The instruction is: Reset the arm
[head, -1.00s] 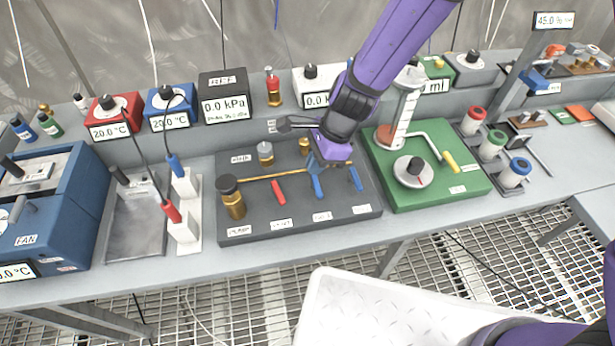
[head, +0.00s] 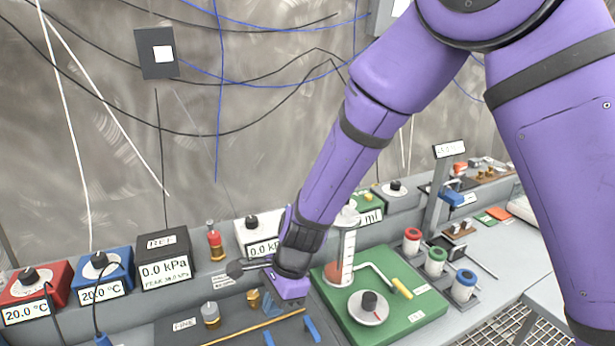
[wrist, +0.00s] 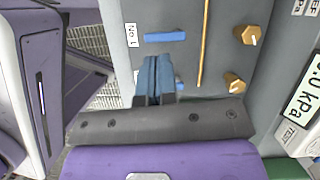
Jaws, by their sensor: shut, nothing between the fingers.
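My arm comes down from the upper right in the head view. Its purple gripper (head: 290,288) is low over the back right of the dark grey valve board (head: 237,322). Another bit of blue shows just right of the fingers. I cannot tell whether the fingers touch anything.
The green board (head: 418,312) with its syringe (head: 343,255) and crank stands close right of my gripper. The pressure display (head: 163,262) and red and gold valve (head: 215,243) are behind left. Colored-top jars (head: 436,262) stand farther right. Open air lies above the bench.

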